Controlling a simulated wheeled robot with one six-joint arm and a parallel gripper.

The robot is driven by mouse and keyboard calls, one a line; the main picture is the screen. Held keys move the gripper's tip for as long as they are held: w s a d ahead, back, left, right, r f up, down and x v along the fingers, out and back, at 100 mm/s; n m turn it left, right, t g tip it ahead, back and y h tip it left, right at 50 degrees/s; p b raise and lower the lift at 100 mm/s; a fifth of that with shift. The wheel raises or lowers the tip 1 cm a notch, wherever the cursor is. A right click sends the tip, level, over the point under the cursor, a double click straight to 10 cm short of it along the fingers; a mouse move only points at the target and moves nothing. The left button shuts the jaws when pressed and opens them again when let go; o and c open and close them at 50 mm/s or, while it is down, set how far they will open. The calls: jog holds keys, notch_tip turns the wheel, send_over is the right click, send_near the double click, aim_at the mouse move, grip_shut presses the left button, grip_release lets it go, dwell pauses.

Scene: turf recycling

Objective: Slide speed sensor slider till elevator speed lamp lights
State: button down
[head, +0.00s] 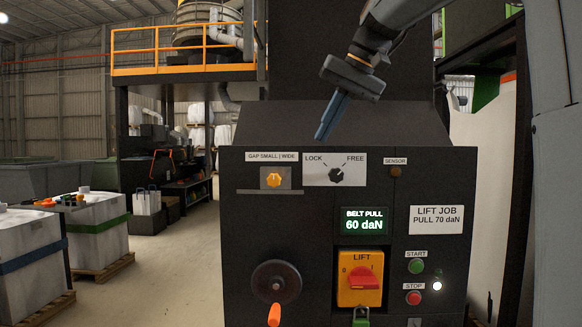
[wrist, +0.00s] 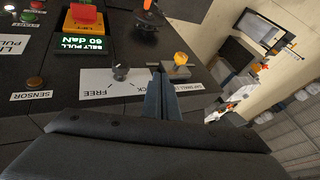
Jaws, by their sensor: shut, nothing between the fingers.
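The yellow slider knob (head: 274,180) sits in a plate under the label "GAP SMALL | WIDE", upper left on the black panel. It also shows in the wrist view (wrist: 181,58). A small round lamp under "SENSOR" (head: 395,172) is dull brown and looks unlit. My gripper (head: 323,135) is shut and empty, pointing down in front of the panel's sloped top, above and right of the yellow knob. In the wrist view the closed fingers (wrist: 158,80) appear between the yellow knob and the dark lock/free knob (wrist: 121,72). I see no contact.
The lock/free knob (head: 336,176) is right of the slider. A green display (head: 364,221) reads belt pull 60 daN; a card (head: 436,219) says pull 70 daN. Below are a handwheel (head: 276,282), red lift switch (head: 363,279), start and stop buttons, and a lit white lamp (head: 437,286).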

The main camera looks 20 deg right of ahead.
jog(key=p, duration=0.3)
send_near(281, 178)
notch_tip(281, 178, down, 4)
jog(key=d, duration=0.3)
jog(key=shift+w+a+f+p, duration=0.25)
jog(key=shift+w+a, duration=0.1)
jog(key=shift+a, duration=0.35)
jog(key=shift+w+a+f+p, duration=0.2)
jog(key=shift+w+a, duration=0.2)
jog(key=shift+a, duration=0.25)
jog(key=shift+w+a+f+p, duration=0.25)
jog(key=shift+w+a, duration=0.1)
jog(key=shift+a, duration=0.35)
jog(key=shift+w+a+f, duration=0.1)
jog(key=shift+w+a, duration=0.1)
jog(key=shift+a, duration=0.4)
jog(key=shift+d, duration=0.1)
